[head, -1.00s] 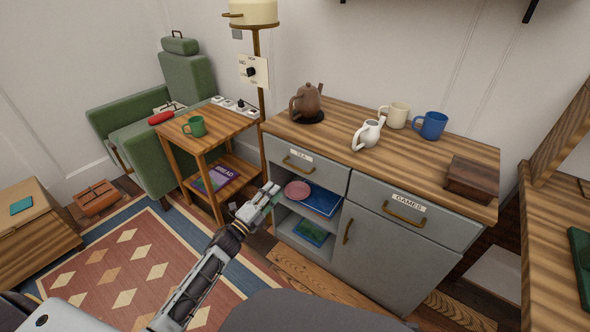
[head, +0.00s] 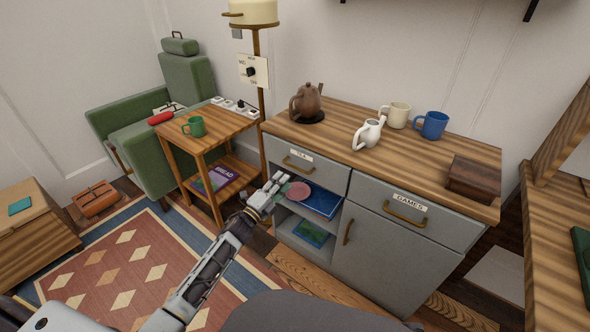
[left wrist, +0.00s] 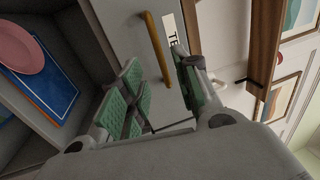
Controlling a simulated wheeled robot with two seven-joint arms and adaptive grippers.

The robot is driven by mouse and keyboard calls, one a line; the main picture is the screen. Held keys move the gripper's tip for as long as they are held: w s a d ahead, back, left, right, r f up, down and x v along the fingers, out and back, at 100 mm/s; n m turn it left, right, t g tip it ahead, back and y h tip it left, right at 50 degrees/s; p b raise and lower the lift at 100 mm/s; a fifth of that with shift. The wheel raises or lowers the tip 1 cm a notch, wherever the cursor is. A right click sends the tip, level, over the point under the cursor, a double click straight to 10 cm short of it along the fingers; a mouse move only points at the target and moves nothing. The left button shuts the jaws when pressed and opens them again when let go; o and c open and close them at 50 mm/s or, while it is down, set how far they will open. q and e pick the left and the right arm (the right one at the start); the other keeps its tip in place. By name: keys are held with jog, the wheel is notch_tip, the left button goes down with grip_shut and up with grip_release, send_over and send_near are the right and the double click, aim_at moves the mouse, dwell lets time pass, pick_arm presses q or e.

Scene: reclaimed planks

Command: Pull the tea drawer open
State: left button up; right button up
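The tea drawer (head: 333,176) is the upper left drawer of the grey cabinet, marked with a TEA label, and it looks shut. Its brass bar handle (head: 298,166) runs along the front; in the left wrist view the handle (left wrist: 156,45) lies ahead of the gap between the fingers. My left gripper (head: 272,188) is just left of and below the handle. In the left wrist view the gripper (left wrist: 162,84) is open, its green finger pads apart with nothing held. Contact with the handle cannot be made out. My right gripper is out of view.
Below the drawer is an open shelf with a pink plate (head: 298,191) and a blue book (head: 322,203). A side table (head: 212,137) stands close on the left.

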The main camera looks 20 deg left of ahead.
aim_at(295, 168)
pick_arm(q)
jog(key=b+x, duration=0.1)
jog(key=x, duration=0.7)
jog(key=shift+w+b, duration=0.1)
jog(key=shift+b, duration=0.2)
jog(key=shift+w+d, duration=0.1)
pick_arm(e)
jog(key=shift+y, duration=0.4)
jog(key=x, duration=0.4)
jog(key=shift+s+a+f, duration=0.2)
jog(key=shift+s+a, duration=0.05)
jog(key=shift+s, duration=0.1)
pick_arm(q)
jog(key=shift+c, duration=0.4)
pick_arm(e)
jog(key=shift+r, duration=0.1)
pick_arm(q)
grip_shut()
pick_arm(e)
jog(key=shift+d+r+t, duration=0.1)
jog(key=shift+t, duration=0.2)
